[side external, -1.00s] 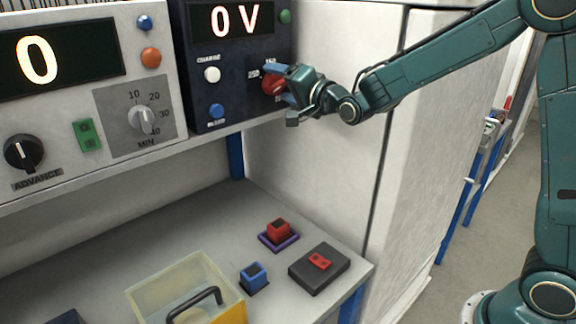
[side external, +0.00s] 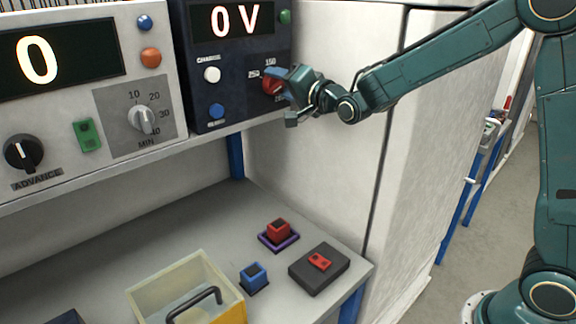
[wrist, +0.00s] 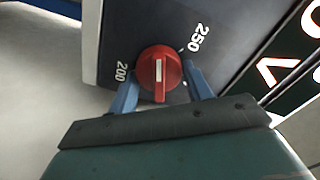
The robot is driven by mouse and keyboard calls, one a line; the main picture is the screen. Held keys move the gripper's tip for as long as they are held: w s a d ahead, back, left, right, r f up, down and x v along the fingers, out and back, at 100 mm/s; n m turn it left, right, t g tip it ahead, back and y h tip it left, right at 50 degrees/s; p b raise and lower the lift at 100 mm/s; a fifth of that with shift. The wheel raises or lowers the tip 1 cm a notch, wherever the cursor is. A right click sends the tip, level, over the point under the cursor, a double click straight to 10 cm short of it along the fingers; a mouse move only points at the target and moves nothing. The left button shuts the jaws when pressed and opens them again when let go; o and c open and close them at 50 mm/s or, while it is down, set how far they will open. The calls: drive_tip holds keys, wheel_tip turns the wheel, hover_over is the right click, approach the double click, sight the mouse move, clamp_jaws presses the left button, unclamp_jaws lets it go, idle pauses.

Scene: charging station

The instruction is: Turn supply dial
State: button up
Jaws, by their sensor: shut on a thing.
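The red supply dial (side external: 270,87) is on the dark blue panel under a lit display (side external: 235,19) reading 0 V. In the wrist view the round dial (wrist: 159,75) has a white line running upright in the picture. A 200 label shows to its left and a 250 label to its upper right. My gripper (side external: 279,82) is at the dial, shut on it. In the wrist view its blue fingers (wrist: 160,84) stand one on each side of the knob. In the side view the gripper partly hides the dial and the lower labels.
A white charge button (side external: 212,74) and a blue button (side external: 217,111) sit left of the dial. A white panel (side external: 100,80) with other knobs adjoins on the left. On the bench below are a clear bin (side external: 160,275), a red block (side external: 279,229) and a blue block (side external: 253,273).

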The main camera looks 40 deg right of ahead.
drive_tip(key=n, duration=0.5)
drive_tip(key=shift+a+n, duration=0.1)
drive_tip(key=shift+n, duration=0.2)
drive_tip(key=n, duration=0.4)
drive_tip(key=shift+a+n, duration=0.1)
drive_tip(key=shift+n, duration=0.3)
drive_tip(key=o, duration=1)
drive_tip(key=shift+c, duration=0.2)
drive_tip(key=shift+s, duration=0.1)
drive_tip(key=s, duration=1.3)
drive_tip(key=shift+s, duration=0.3)
